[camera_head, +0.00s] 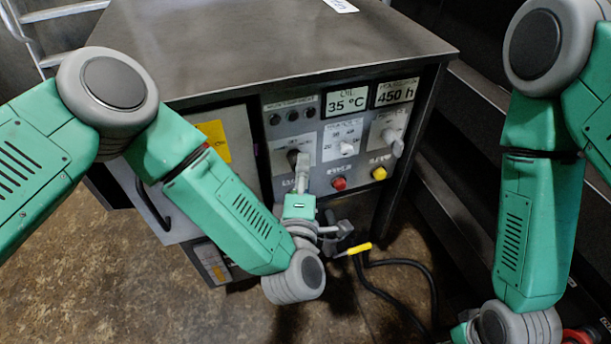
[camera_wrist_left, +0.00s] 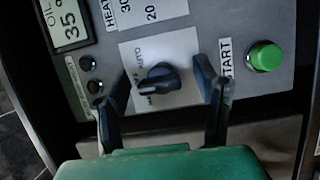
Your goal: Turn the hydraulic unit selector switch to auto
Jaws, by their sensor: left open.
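The selector switch (camera_wrist_left: 163,83) is a black knob on a white label plate in the left wrist view. The word AUTO is printed beside it, above and to the left in that view, with further, partly covered lettering at its left. My left gripper (camera_wrist_left: 165,82) is open, with one dark finger on each side of the knob; I cannot tell whether either touches it. In the head view, my left gripper (camera_head: 301,168) is at the lower left of the control panel (camera_head: 357,153), partly covering the black knob (camera_head: 293,156). My right gripper's fingers are out of view.
A green START button (camera_wrist_left: 265,56) sits right of the fingers in the wrist view. The panel also carries a red button (camera_head: 338,183), a yellow button (camera_head: 379,173), other switches and two displays. A yellow-ended cable (camera_head: 359,248) hangs below the panel.

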